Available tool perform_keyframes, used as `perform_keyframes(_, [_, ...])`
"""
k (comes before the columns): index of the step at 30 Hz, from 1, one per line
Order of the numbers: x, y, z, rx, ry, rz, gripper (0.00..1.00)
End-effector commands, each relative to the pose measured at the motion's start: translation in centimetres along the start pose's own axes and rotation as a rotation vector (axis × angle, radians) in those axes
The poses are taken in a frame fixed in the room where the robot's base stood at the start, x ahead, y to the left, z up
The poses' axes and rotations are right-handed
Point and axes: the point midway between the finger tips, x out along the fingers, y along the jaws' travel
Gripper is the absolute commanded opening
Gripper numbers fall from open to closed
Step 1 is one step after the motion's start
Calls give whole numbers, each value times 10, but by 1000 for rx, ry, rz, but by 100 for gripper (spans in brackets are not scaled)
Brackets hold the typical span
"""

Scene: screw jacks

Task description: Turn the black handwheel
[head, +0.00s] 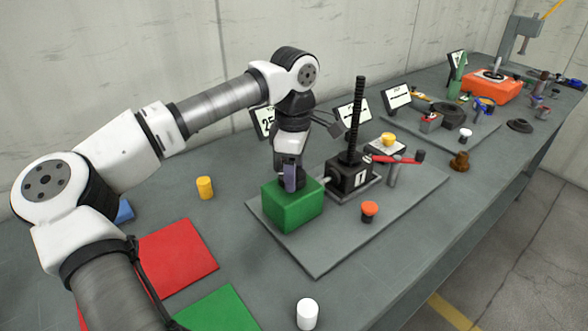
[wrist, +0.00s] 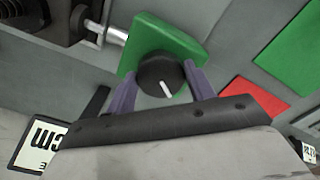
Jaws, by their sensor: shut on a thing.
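The black handwheel (wrist: 157,72) is a round knob with a white mark on its top. It sits on the green box (head: 292,208), which also shows in the wrist view (wrist: 188,46). My gripper (head: 290,186) points down over the box, and its purple fingers (wrist: 163,84) are closed on opposite sides of the handwheel. In the head view the fingers hide most or all of the handwheel. A shaft joins the box to the black screw jack (head: 350,177), whose threaded screw (head: 356,120) stands upright.
An orange-red button (head: 369,210), a red-handled lever (head: 398,160) and a yellow button (head: 388,139) are near the jack. A yellow cylinder (head: 205,187) and a white cylinder (head: 307,314) stand on the bench. Red (head: 177,256) and green (head: 217,310) squares lie flat at left. Several display signs stand behind.

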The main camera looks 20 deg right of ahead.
Motion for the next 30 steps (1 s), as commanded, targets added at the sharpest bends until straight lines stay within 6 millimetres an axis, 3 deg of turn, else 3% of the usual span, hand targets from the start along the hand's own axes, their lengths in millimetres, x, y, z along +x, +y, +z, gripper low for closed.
perform_keyframes(15, [-1, 0, 0, 332, 0, 4, 30])
perform_keyframes(30, [-2, 0, 0, 392, 1, 5, 30])
